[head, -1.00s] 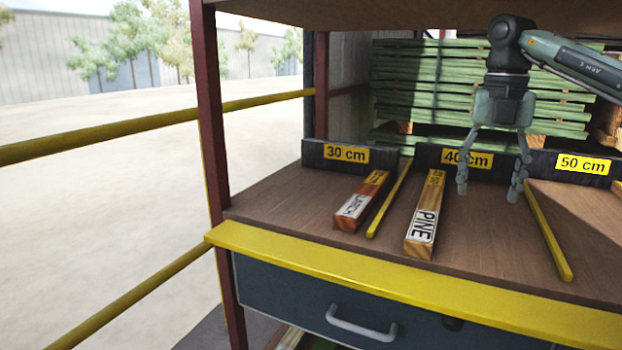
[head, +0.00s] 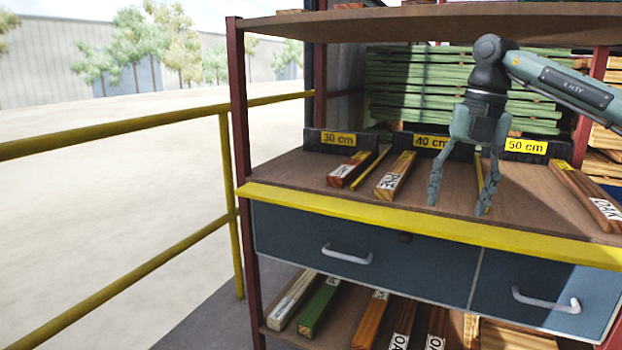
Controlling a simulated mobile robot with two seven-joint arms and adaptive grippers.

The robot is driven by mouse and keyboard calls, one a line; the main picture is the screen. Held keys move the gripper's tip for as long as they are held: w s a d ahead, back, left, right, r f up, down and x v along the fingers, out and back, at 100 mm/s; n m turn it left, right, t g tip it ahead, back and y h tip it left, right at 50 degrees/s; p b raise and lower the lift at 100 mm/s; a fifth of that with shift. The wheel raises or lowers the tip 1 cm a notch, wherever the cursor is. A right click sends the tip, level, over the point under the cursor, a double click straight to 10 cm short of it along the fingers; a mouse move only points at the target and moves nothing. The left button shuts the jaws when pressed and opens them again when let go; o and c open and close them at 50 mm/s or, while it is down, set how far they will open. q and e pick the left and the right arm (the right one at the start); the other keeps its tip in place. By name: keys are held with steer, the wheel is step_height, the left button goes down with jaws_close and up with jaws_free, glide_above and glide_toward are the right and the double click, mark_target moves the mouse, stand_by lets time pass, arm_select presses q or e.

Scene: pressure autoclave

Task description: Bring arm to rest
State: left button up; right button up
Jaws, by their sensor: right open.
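My right gripper (head: 460,190) hangs fingers down from the arm that comes in from the right. Its two fingers are spread wide with nothing between them. In the picture it overlaps the shelf with the length signs, in front of the 40 cm to 50 cm part, and a yellow divider strip (head: 480,182) shows behind its right finger. The pine block (head: 395,176) lies to its left on the shelf (head: 330,203). A reddish block (head: 348,170) lies further left, in the 30 cm bay. My left gripper is not in view.
A board (head: 590,197) lies at the right of the shelf. Below are blue drawers (head: 300,235) with pale handles and a lower shelf with several timbers. A yellow front lip (head: 400,226) edges the shelf. Green planks (head: 400,85) are stacked behind. A yellow railing (head: 110,128) stands left.

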steer(key=w+a+f+n+y, duration=0.25)
steer(key=a+f, duration=0.35)
steer(key=a, duration=0.4)
steer(key=a+r+m+t+y, duration=0.2)
steer(key=a+m+t+y, duration=0.45)
steer(key=a+y, duration=1.2)
steer(key=w+d+f+m+t+h, duration=0.4)
steer(key=d+f+m+t+h, duration=0.45)
steer(key=m+t+h, duration=0.4)
steer(key=s+d+f+m+g+h, duration=0.2)
steer(key=d+f+m+h, duration=0.25)
steer(key=f, duration=0.35)
steer(key=s+d+f+m+g+h, duration=0.2)
steer(key=d+f+m+h, duration=0.3)
steer(key=f, duration=0.3)
steer(key=s+d+f+m+g+h, duration=0.1)
steer(key=s+d+f+g, duration=0.25)
steer(key=s+f, duration=0.3)
steer(key=s+d+f+m+g, duration=0.2)
steer(key=s+d+f, duration=0.2)
steer(key=s+f, duration=0.25)
steer(key=s+d+f+g, duration=0.2)
steer(key=s+f, duration=0.3)
steer(key=s, duration=0.4)
steer(key=s+d+f+m+g, duration=0.1)
steer(key=s+d+f+g, duration=0.1)
steer(key=s+f+g, duration=0.3)
steer(key=s, duration=0.4)
steer(key=shift+s+d+h, duration=0.2)
steer(key=shift+s+h, duration=0.1)
